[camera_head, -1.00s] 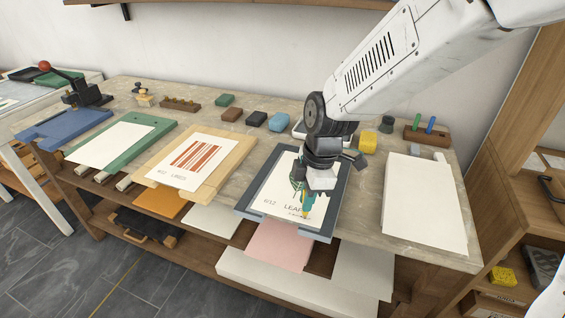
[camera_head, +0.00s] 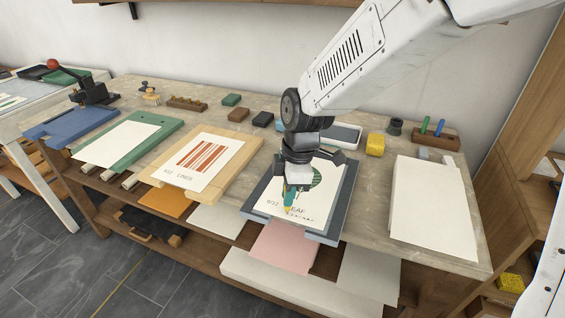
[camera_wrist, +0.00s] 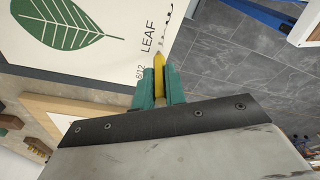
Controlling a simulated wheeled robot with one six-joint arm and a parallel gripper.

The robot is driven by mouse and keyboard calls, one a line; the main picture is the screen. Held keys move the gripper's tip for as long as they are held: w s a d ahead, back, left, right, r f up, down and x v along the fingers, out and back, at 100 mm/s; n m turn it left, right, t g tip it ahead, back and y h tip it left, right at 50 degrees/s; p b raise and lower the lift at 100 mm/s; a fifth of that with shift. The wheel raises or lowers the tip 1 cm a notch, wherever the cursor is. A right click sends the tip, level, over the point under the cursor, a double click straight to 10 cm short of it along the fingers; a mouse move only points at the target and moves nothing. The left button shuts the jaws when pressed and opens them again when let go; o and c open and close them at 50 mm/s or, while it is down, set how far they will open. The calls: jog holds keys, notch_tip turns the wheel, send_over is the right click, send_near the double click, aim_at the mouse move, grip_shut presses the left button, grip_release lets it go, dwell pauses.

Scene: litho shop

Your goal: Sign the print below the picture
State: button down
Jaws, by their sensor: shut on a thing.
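The leaf print (camera_head: 327,205) lies on a dark blue-grey board (camera_head: 338,212) on the worktable. Its green leaf also shows in the wrist view (camera_wrist: 66,24), with "6/12 LEAF" lettered below it. Small dark handwritten-looking marks (camera_wrist: 169,10) run along the paper edge beyond the lettering. My gripper (camera_head: 290,196) is over the lower part of the print and hides part of the leaf. Its green fingers (camera_wrist: 161,88) are shut on a yellow pencil (camera_wrist: 159,70), which points at the lower margin near "LEAF". I cannot tell whether the tip touches the paper.
A wooden board with a red-striped print (camera_head: 203,157) lies to the left, and a green board (camera_head: 165,132) with blank paper beyond it. A stack of blank paper (camera_head: 430,205) lies to the right. A yellow block (camera_head: 375,144) and several small items line the back.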

jog(key=shift+w+a+r, duration=0.1)
jog(key=shift+w+a, duration=0.05)
jog(key=shift+a, duration=0.15)
jog(key=shift+a+r, duration=0.1)
jog(key=shift+r, duration=1.05)
jog(key=shift+d+r, duration=0.2)
jog(key=shift+r, duration=2.45)
jog(key=shift+f, duration=0.1)
